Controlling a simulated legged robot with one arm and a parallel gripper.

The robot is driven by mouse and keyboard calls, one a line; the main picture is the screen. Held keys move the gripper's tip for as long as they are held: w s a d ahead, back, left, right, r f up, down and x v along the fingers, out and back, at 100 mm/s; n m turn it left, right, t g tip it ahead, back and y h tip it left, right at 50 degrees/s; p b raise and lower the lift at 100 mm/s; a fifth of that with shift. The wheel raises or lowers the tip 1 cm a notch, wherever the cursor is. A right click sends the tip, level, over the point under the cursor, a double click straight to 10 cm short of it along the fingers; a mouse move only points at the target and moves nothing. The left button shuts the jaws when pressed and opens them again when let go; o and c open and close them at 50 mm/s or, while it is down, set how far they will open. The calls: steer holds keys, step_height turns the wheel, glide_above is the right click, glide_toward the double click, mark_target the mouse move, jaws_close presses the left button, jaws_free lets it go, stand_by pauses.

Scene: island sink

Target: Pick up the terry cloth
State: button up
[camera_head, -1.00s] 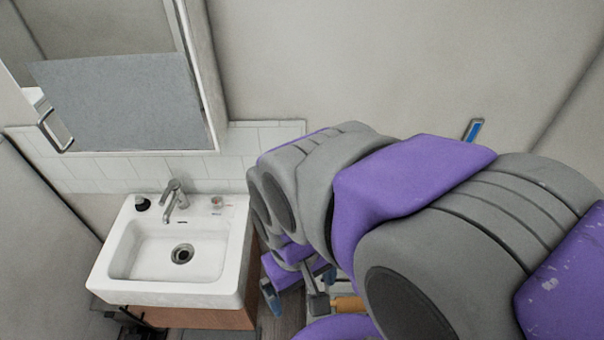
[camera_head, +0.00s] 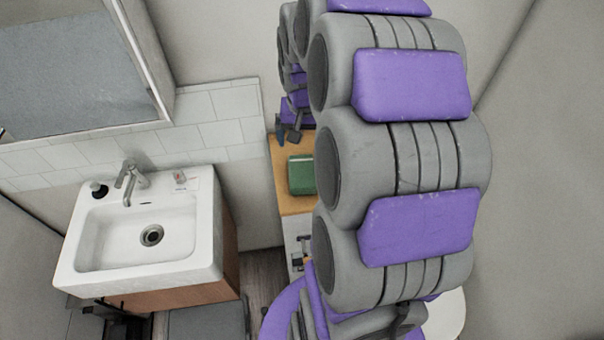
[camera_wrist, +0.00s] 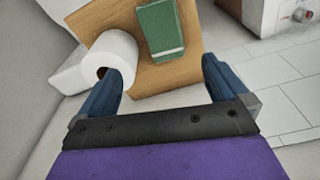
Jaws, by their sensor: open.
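A green block-like item (camera_head: 301,175), perhaps the folded terry cloth, lies on a small wooden top (camera_head: 294,203) to the right of the sink. In the wrist view the green item (camera_wrist: 161,29) lies ahead of my fingers, near the far part of the wooden top (camera_wrist: 205,82). My gripper (camera_head: 288,130) is above the back of that wooden top in the head view. In the wrist view my gripper (camera_wrist: 163,72) is open, with its two blue fingers apart and nothing between them. The green item is clear of both fingers.
My arm hides much of the right side.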

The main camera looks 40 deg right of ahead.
steer(key=b, duration=0.2)
glide_above(302, 170)
steer(key=s, duration=0.1)
steer(key=f, duration=1)
steer(key=shift+s+a+f, duration=0.15)
steer(key=shift+a+f, duration=0.2)
steer(key=shift+w+d+f+b, duration=0.1)
steer(key=shift+w+f+b, duration=0.25)
steer(key=shift+f, duration=0.6)
steer(key=shift+w+d+f+b, duration=0.15)
steer(key=shift+f+b, duration=0.25)
steer(key=shift+f, duration=0.6)
steer(key=shift+w+d+f+b, duration=0.15)
steer(key=shift+f+b, duration=0.25)
steer(key=shift+f, duration=0.55)
steer(key=shift+c, duration=0.4)
steer(key=c, duration=0.7)
